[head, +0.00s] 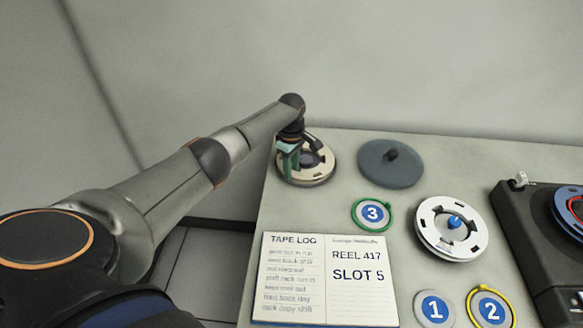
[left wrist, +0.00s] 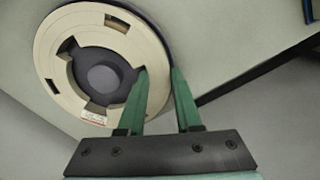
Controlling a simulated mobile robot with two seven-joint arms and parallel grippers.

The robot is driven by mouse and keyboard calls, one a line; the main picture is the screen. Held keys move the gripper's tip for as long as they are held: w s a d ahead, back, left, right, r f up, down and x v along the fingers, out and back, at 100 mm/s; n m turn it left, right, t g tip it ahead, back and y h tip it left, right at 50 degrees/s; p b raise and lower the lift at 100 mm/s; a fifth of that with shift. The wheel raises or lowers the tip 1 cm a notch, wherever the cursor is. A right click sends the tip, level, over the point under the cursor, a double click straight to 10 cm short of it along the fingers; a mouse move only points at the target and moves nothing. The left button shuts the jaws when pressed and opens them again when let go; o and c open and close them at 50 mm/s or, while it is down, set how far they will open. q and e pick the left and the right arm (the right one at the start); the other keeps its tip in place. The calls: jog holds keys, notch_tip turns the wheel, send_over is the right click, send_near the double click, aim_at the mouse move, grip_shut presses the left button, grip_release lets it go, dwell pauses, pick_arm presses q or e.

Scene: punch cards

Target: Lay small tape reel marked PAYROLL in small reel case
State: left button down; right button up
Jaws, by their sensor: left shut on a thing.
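My left gripper (head: 291,155) is shut on the rim of a cream tape reel (head: 320,175) at the table's back left. In the left wrist view, one green finger of the gripper (left wrist: 159,72) reaches into an opening of the reel (left wrist: 60,60) and the other is outside its edge. A small red-and-white label shows on the reel; its text is unreadable. A dark round base with a grey hub (left wrist: 103,78) shows under and through the reel, perhaps the small reel case. Whether the reel rests fully in it, I cannot tell. A dark round lid with a knob (head: 405,172) lies to the right. My right gripper is not in view.
A white reel with a blue hub (head: 436,234) lies front right, beside a black machine (head: 517,225). Markers 3 (head: 372,213), 1 (head: 434,307) and 2 (head: 491,308) and an open tape log (head: 325,280) lie on the table. The table's left edge is close to the cream reel.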

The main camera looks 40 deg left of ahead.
pick_arm(q)
jog(key=shift+f, duration=0.2)
jog(key=c, duration=0.5)
grip_release()
jog(key=shift+c, duration=0.3)
jog(key=c, duration=0.3)
